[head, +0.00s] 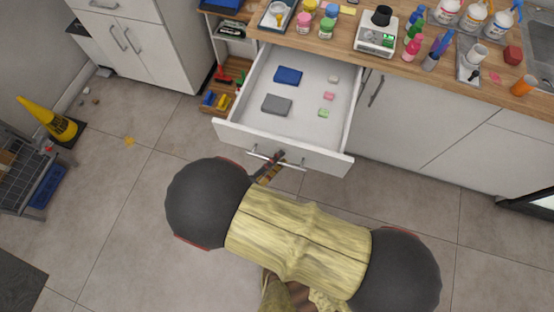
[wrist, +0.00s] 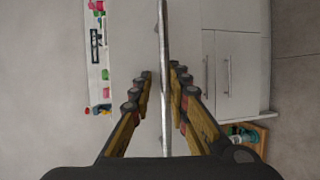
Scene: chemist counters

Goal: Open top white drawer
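The top white drawer (head: 335,158) is pulled well out from under the wooden counter in the head view, with its inside showing. A thin metal handle (head: 291,167) runs along its front. My gripper (head: 270,166) is at the left-middle part of this handle, partly hidden by my arm. In the wrist view, the two fingers of my gripper (wrist: 162,75) lie on either side of the long handle bar (wrist: 164,35), which runs top to bottom between them. The fingers are apart, and small gaps seem to show beside the bar.
Blue and grey blocks (head: 277,104) and several small coloured pieces lie in the drawer. Bottles and a scale (head: 377,38) crowd the counter (head: 342,30). A shelf (head: 226,97) and white cabinet (head: 165,62) stand left.

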